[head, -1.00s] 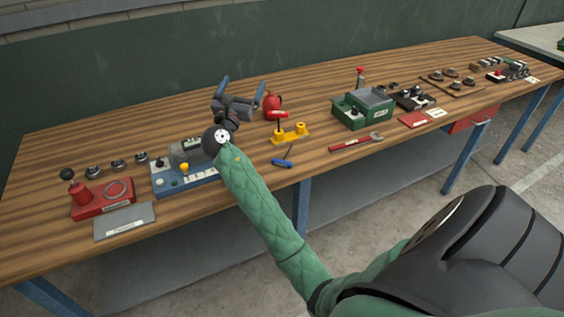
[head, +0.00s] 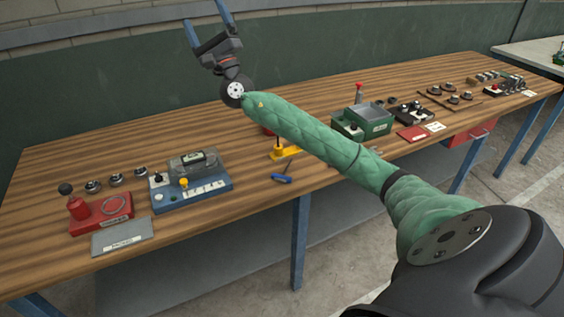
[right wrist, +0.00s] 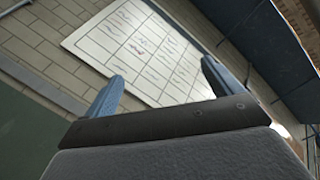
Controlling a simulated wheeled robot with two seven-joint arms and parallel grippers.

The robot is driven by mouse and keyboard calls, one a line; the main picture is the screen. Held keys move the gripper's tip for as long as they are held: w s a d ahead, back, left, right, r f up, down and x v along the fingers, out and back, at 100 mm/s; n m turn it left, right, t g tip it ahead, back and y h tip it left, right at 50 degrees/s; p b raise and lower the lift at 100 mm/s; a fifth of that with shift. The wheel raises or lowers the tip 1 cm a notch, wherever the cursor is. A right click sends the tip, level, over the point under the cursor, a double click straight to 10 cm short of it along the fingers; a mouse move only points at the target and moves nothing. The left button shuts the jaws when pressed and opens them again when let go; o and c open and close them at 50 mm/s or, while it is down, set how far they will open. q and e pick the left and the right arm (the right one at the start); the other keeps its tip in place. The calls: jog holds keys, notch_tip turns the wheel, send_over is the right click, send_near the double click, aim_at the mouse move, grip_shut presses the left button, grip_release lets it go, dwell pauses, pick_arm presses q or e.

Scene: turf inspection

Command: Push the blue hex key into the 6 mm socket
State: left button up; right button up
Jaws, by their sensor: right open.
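The blue hex key (head: 282,178) lies on the bench near its front edge, its thin dark shaft pointing back toward a yellow stand (head: 285,152). My right arm covers part of the stand. No socket marked 6 mm can be made out at this size. My right gripper (head: 203,14) is raised high above the back of the bench, open and empty, far from the hex key. In the right wrist view its two blue fingers (right wrist: 163,72) stand apart with nothing between them. My left gripper is not in view.
A blue gauge base (head: 207,195), a red press fixture (head: 100,215) and a grey plate (head: 122,237) stand at the left. A green box (head: 365,122) stands to the right. The wrist view faces a wall with a white chart (right wrist: 140,45).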

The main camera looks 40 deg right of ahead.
notch_tip(320, 180, down, 3)
jog(key=w+a+n+g+y, duration=0.25)
jog(key=n+g+y, duration=0.45)
jog(key=n+y, duration=0.4)
jog(key=g+h, duration=1.2)
jog(key=g, duration=1)
send_over(281, 175)
jog(key=f, duration=3.5)
jog(key=shift+w+a+f, duration=0.2)
jog(key=shift+a+f, duration=0.1)
jog(key=shift+s+d+h, duration=0.2)
jog(key=shift+s+h, duration=0.1)
jog(key=shift+f+m, duration=0.25)
jog(key=shift+m, duration=0.05)
jog(key=shift+f, duration=0.3)
jog(key=shift+f+p, duration=0.45)
jog(key=shift+f, duration=0.35)
jog(key=shift+d+f, duration=0.1)
jog(key=shift+f, duration=0.05)
pick_arm(q)
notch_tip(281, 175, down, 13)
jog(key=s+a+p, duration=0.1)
jog(key=p, duration=0.1)
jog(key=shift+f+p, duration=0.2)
jog(key=shift+p, duration=0.1)
pick_arm(e)
notch_tip(281, 175, down, 5)
jog(key=shift+d+r, duration=0.1)
jog(key=shift+d, duration=0.05)
